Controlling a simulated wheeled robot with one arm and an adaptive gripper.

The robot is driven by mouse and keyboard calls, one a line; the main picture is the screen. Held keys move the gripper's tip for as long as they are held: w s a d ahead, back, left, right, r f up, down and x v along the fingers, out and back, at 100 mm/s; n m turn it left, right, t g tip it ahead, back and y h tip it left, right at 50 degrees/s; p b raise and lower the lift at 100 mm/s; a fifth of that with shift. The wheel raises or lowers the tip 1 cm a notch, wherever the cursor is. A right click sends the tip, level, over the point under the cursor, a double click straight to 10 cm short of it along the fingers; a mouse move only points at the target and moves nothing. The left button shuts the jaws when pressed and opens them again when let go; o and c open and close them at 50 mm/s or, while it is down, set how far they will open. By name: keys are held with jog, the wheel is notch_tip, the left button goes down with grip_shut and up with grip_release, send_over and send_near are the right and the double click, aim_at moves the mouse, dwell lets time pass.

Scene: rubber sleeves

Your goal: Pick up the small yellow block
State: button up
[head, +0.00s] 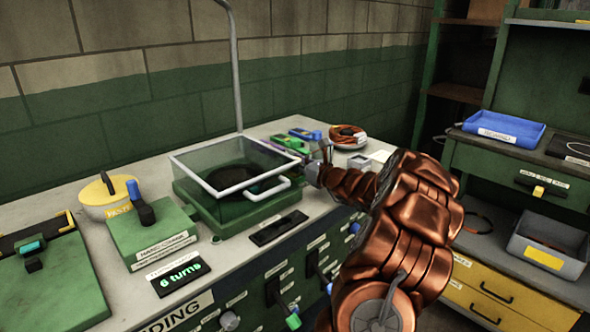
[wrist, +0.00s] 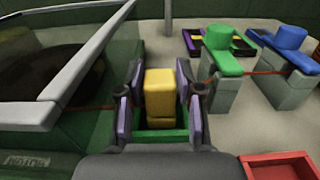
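The small yellow block (wrist: 160,93) stands between the two fingers of my gripper (wrist: 159,100) in the wrist view. A narrow gap shows between the block and the finger on each side, so the gripper looks open around it. A green edge (wrist: 163,137) lies close below the block; what it belongs to is partly hidden by the gripper. In the head view my gripper (head: 318,170) is small, just right of the glass-lidded box, and the block cannot be made out there.
The green box with a glass lid (head: 232,180) stands close left of my gripper. Green-topped (wrist: 222,58) and blue-topped (wrist: 290,48) pieces stand to the right in the wrist view. A red tray (wrist: 280,165) is at lower right. A compartmented tray (wrist: 190,42) lies behind.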

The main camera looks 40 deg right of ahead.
grip_shut()
jog(key=shift+r, duration=0.1)
